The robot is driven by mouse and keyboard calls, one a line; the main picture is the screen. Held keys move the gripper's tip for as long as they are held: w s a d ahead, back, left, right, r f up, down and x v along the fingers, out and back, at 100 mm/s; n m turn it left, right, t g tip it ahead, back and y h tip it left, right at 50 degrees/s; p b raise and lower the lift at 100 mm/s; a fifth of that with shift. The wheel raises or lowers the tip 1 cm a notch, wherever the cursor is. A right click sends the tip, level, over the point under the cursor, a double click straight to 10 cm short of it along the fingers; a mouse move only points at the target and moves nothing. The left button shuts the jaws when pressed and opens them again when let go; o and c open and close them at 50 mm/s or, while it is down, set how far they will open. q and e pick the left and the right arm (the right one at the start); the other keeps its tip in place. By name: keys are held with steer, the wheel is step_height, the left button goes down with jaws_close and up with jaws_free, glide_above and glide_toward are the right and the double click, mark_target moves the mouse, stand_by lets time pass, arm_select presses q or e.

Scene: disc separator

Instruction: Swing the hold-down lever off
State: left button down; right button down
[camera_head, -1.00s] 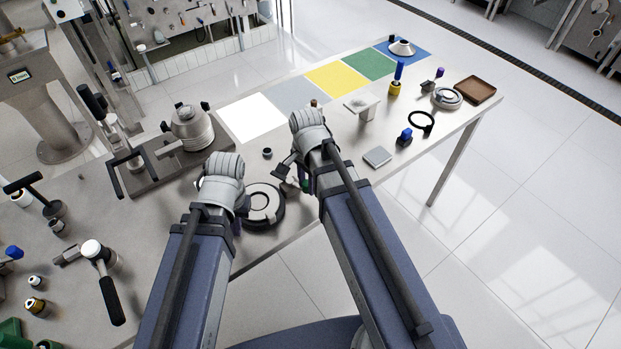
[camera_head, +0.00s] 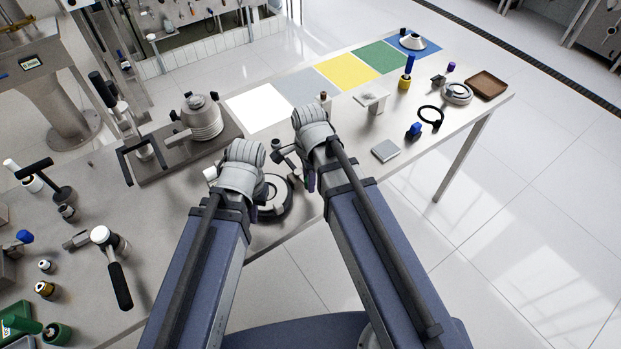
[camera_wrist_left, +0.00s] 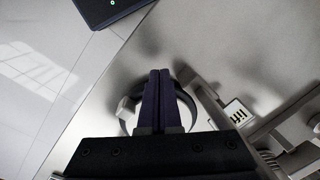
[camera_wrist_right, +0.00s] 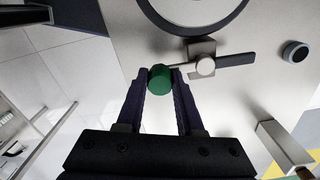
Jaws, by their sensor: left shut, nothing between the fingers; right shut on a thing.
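The hold-down lever shows in the right wrist view as a dark flat bar (camera_wrist_right: 237,60) with a pale pivot (camera_wrist_right: 205,66) and a thin rod ending in a green knob (camera_wrist_right: 160,84). My right gripper (camera_wrist_right: 159,74) is shut on that green knob. The lever lies beside a dark ring (camera_wrist_right: 195,27). In the head view, the ring-shaped disc fixture (camera_head: 276,206) is partly hidden behind my arms. My left gripper (camera_wrist_left: 160,73) is shut and empty, in front of a dark ring (camera_wrist_left: 190,107) in its wrist view; contact cannot be told.
A pot-like device (camera_head: 203,118) on a base plate stands left of the fixture. A hammer (camera_head: 118,280) and several small jars lie at the left. Coloured mats (camera_head: 346,71), a grey square block (camera_head: 385,150) and a brown tray (camera_head: 487,85) lie to the right. The near table edge is close.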

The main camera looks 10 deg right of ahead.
steer(key=c, duration=0.5)
jaws_free()
steer(key=shift+c, duration=0.2)
arm_select(q)
steer(key=shift+r, duration=0.1)
arm_select(e)
steer(key=shift+r, duration=0.1)
step_height(320, 180, up, 8)
steer(key=p, duration=0.8)
arm_select(q)
step_height(320, 180, up, 8)
arm_select(e)
steer(key=shift+f, duration=0.2)
arm_select(q)
steer(key=shift+f, duration=0.2)
